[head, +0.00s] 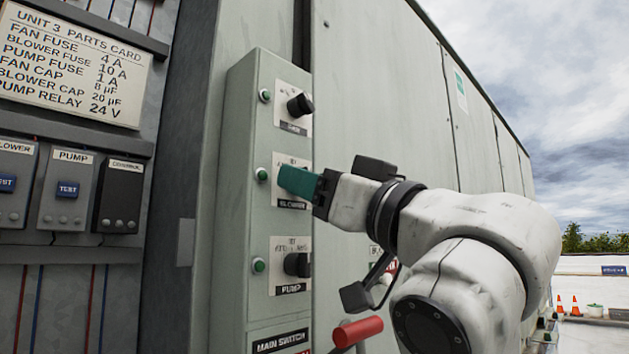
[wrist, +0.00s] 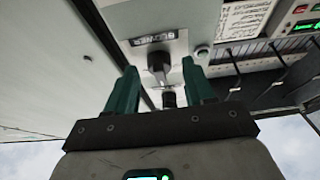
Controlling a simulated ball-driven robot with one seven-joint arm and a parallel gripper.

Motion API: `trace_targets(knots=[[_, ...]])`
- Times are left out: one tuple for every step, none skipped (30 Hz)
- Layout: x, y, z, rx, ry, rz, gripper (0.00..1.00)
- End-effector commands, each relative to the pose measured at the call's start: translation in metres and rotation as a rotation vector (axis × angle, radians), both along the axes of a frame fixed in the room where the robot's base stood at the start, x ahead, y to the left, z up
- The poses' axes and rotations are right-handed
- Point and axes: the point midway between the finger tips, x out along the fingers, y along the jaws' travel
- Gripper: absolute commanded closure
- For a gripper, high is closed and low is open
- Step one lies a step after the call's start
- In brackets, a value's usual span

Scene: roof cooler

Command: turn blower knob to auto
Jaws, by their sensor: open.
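The blower knob (wrist: 158,62) is a dark knob on a pale panel plate beside the upside-down BLOWER label (wrist: 154,40) in the wrist view. In the head view it is hidden behind my gripper (head: 284,180), and the BLOWER label (head: 291,204) shows just below. My gripper is open, with its two teal fingers (wrist: 160,70) on either side of the knob. I cannot tell whether either finger touches it. The lettering of the knob's positions is too small or covered to read, so its setting is unclear.
On the same narrow panel (head: 237,200), another black knob (head: 300,104) sits above and the pump knob (head: 297,264) below. Small green lamps (head: 262,174) line its left side. A red-handled main switch (head: 357,331) juts out below. Fuse modules (head: 68,190) and a parts card (head: 74,62) are left.

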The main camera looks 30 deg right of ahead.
Motion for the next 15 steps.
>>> trace_targets(knots=[[0.0001, 0.0002, 0.0001, 0.0, 0.0, 0.0, 0.47], [0.0001, 0.0002, 0.0001, 0.0, 0.0, 0.0, 0.47], [0.0001, 0.0, -0.0001, 0.0, 0.0, 0.0, 0.47], [0.0001, 0.0, -0.0001, 0.0, 0.0, 0.0, 0.47], [0.0001, 0.0, -0.0001, 0.0, 0.0, 0.0, 0.47], [0.0001, -0.0001, -0.0001, 0.0, 0.0, 0.0, 0.49], [0.0001, -0.0001, -0.0001, 0.0, 0.0, 0.0, 0.52], [0.0001, -0.0001, -0.0001, 0.0, 0.0, 0.0, 0.54], [0.0001, -0.0001, -0.0001, 0.0, 0.0, 0.0, 0.58], [0.0, -0.0001, -0.0001, 0.0, 0.0, 0.0, 0.61], [0.0, -0.0001, -0.0001, 0.0, 0.0, 0.0, 0.64], [0.0, -0.0002, -0.0001, 0.0, 0.0, 0.0, 0.68], [0.0, -0.0002, -0.0001, 0.0, 0.0, 0.0, 0.71], [0.0, -0.0002, -0.0001, 0.0, 0.0, 0.0, 0.74], [0.0, -0.0002, -0.0001, 0.0, 0.0, 0.0, 0.78]])
